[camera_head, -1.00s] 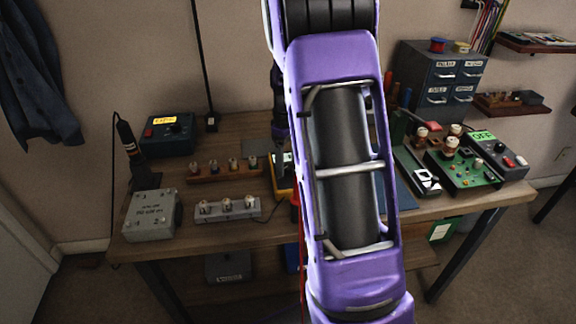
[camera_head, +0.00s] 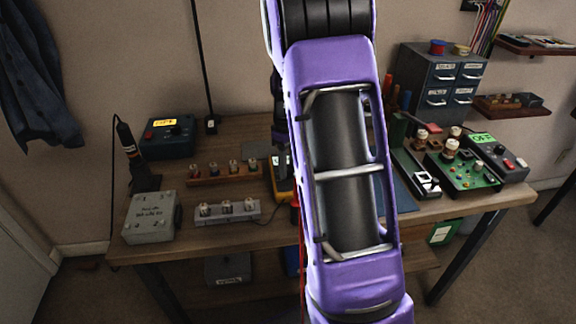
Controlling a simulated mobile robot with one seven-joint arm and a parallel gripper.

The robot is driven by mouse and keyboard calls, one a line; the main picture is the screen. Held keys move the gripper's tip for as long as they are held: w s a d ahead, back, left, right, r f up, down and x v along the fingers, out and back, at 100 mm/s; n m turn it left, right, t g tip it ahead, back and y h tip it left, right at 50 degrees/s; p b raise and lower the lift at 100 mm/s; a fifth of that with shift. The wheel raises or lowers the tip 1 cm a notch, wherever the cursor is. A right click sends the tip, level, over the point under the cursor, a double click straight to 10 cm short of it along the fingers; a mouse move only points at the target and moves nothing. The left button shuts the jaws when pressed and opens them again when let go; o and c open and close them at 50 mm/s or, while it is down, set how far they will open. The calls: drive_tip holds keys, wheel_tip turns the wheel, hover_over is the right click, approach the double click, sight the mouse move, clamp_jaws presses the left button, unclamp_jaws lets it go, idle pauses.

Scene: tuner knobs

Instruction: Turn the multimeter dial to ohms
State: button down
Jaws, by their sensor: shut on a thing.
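The yellow multimeter (camera_head: 283,187) stands on the workbench near the middle of the view, left of my purple arm. Only its left part shows; the arm hides the rest, and its dial and markings cannot be made out. My gripper (camera_head: 284,164) shows as a narrow dark shape at the arm's left edge, reaching down to the multimeter's face. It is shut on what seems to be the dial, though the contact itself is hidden.
On the workbench (camera_head: 238,129), a row of knobs on a wooden strip (camera_head: 225,176), a grey knob strip (camera_head: 228,213) and a grey box (camera_head: 151,217) lie to the left. A green circuit board (camera_head: 466,176) and a blue drawer cabinet (camera_head: 437,82) are at right.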

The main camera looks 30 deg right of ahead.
drive_tip(key=m+p, duration=0.2)
drive_tip(key=m, duration=0.3)
drive_tip(key=shift+r, duration=0.1)
drive_tip(key=m+p, duration=0.2)
drive_tip(key=m, duration=0.4)
drive_tip(key=shift+m, duration=0.4)
drive_tip(key=m+p, duration=0.2)
drive_tip(key=m, duration=0.4)
drive_tip(key=shift+p, duration=0.35)
drive_tip(key=m+p, duration=0.2)
drive_tip(key=m, duration=0.4)
drive_tip(key=c, duration=0.5)
unclamp_jaws()
